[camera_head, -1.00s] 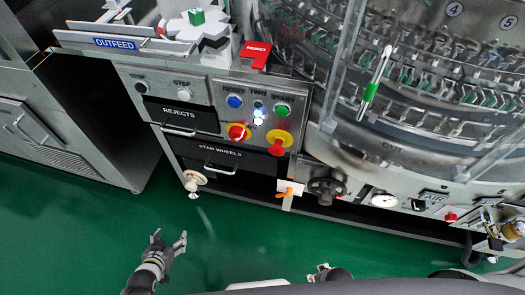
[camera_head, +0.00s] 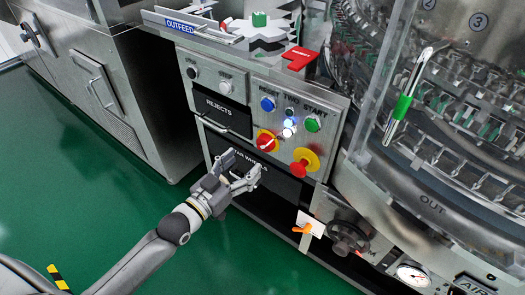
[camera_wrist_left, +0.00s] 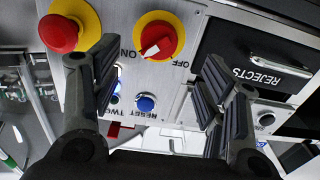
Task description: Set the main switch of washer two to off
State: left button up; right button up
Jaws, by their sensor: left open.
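The main switch (camera_head: 267,141) of washer two is a red rotary knob on a yellow plate, low on the grey control panel (camera_head: 341,117). The left wrist view shows the knob (camera_wrist_left: 157,38) with ON and OFF lettering, upside down there. Its white pointer appears turned toward ON. My left gripper (camera_head: 243,163) is open and empty, in front of the panel near the switch and apart from it. In the left wrist view its fingers (camera_wrist_left: 160,68) stand on either side, with the knob seen beyond the gap. My right gripper is not in view.
A red mushroom button (camera_head: 303,165) on yellow sits right of the switch, also in the wrist view (camera_wrist_left: 60,33). Blue (camera_head: 267,103) and green (camera_head: 312,123) buttons are above. The REJECTS drawer (camera_head: 221,112) is left. A black handwheel (camera_head: 346,238) is lower right.

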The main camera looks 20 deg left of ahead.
aim_at(261, 149)
pick_arm(q)
jog(key=b+x, duration=0.1)
jog(key=x, duration=0.7)
jog(key=shift+w+d+f, duration=0.1)
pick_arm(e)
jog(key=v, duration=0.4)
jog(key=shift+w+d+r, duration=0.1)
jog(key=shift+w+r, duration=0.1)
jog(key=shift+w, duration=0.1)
pick_arm(q)
jog(key=c, duration=1)
